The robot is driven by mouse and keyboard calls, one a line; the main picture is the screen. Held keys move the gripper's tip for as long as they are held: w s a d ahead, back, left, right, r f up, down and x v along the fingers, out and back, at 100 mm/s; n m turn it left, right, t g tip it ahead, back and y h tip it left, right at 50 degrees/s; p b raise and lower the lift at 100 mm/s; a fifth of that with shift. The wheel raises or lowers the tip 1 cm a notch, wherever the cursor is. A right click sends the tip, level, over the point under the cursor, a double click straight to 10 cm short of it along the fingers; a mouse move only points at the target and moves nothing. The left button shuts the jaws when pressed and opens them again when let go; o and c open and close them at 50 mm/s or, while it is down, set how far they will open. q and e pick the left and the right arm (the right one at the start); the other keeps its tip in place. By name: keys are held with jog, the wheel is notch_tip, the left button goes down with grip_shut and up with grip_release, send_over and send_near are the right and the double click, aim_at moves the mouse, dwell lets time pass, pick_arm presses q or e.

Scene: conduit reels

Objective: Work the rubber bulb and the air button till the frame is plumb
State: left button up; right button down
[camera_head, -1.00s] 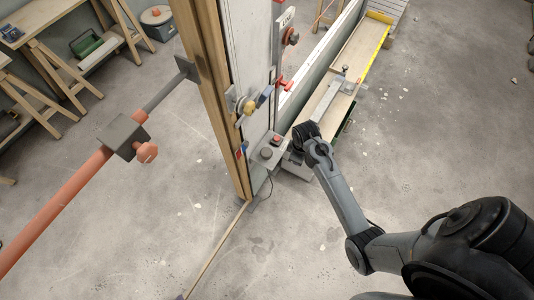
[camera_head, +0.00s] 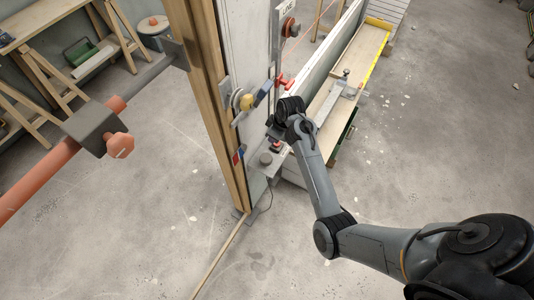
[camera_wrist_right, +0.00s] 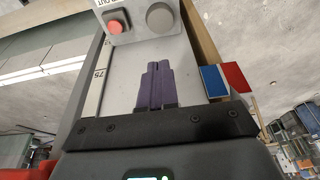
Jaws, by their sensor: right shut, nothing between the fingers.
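The wooden door frame (camera_head: 220,120) stands upright beside a pale panel; I cannot tell whether it is plumb. A grey box low on it carries a red button (camera_head: 276,146) and a round dark-grey bulb (camera_head: 265,159). The right wrist view shows the red button (camera_wrist_right: 115,27) and the round grey bulb (camera_wrist_right: 159,17) side by side at the top. My right gripper (camera_head: 274,126) is just above the box in the head view, apart from both. Its purple fingers (camera_wrist_right: 155,85) are shut and empty, pointing toward the box. My left gripper is not in view.
A yellow round fitting (camera_head: 246,102) and red clamp handles are on the panel near my right gripper. A red-and-blue marker (camera_wrist_right: 222,80) is beside the fingers. An orange prop with a clamp (camera_head: 95,128) braces the frame from the left. Open concrete floor lies in front.

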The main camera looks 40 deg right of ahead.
jog(key=shift+f, duration=0.1)
jog(key=b, duration=0.3)
send_near(265, 156)
jog(key=x, duration=0.5)
jog(key=shift+w+a+f, duration=0.1)
jog(key=shift+w+f, duration=0.05)
jog(key=shift+f, duration=0.55)
